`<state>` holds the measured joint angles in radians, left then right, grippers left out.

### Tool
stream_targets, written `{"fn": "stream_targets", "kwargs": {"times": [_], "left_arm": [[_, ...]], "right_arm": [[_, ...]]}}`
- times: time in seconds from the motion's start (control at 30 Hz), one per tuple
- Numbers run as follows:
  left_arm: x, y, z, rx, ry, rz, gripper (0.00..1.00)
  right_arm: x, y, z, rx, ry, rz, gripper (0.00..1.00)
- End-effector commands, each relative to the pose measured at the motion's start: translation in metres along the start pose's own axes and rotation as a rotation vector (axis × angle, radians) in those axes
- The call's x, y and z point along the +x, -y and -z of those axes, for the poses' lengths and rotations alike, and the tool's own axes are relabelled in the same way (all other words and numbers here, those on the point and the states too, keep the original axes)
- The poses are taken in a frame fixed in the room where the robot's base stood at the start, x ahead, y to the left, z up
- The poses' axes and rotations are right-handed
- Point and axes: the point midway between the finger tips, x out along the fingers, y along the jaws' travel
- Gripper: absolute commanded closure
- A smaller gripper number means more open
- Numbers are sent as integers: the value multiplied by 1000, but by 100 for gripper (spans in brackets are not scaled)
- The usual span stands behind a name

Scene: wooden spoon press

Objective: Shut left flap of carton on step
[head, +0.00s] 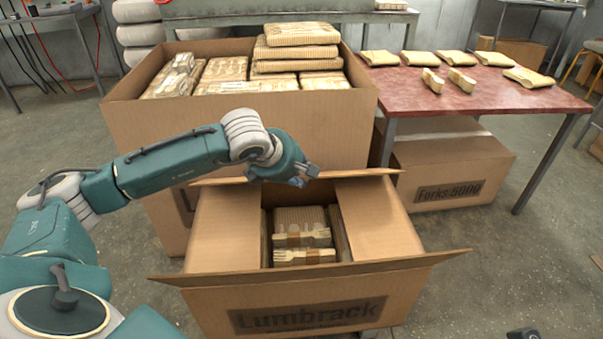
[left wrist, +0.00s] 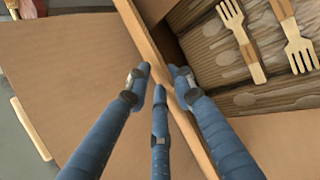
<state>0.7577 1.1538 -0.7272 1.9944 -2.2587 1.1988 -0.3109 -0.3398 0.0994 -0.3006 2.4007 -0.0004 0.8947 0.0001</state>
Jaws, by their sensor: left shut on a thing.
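The open carton marked Lumbrack (head: 305,308) stands in front of me. Its left flap (head: 222,230) and right flap (head: 382,222) lean inward, with a gap between them. Its front flap (head: 400,263) sticks out towards me, and its back flap (head: 372,174) stands along the rear edge. My left gripper (head: 299,178) is at the back flap's edge, near its middle. In the left wrist view its fingers (left wrist: 162,82) sit on both sides of a cardboard edge (left wrist: 150,45), shut on it. Bundled wooden forks (head: 303,238) lie inside; they also show in the wrist view (left wrist: 243,42).
A larger open carton (head: 300,125) with paper packs stands right behind. A red table (head: 455,97) with several packs is at the right, with a carton marked Forks 5000 (head: 455,175) below it. The floor at the right front (head: 500,265) is mostly clear.

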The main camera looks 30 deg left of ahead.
Motion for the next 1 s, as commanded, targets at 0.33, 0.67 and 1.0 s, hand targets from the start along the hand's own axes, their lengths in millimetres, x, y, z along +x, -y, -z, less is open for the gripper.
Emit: {"fn": "stream_targets", "kwargs": {"times": [0.33,0.67,1.0], "left_arm": [[11,33,10,-17,-29,80,100],[11,33,10,-17,-29,81,100],[11,32,12,-17,-33,79,72]], "right_arm": [[-1,0,0,0,0,0,60],[-1,0,0,0,1,0,60],[-1,0,0,-1,1,0,60]]}}
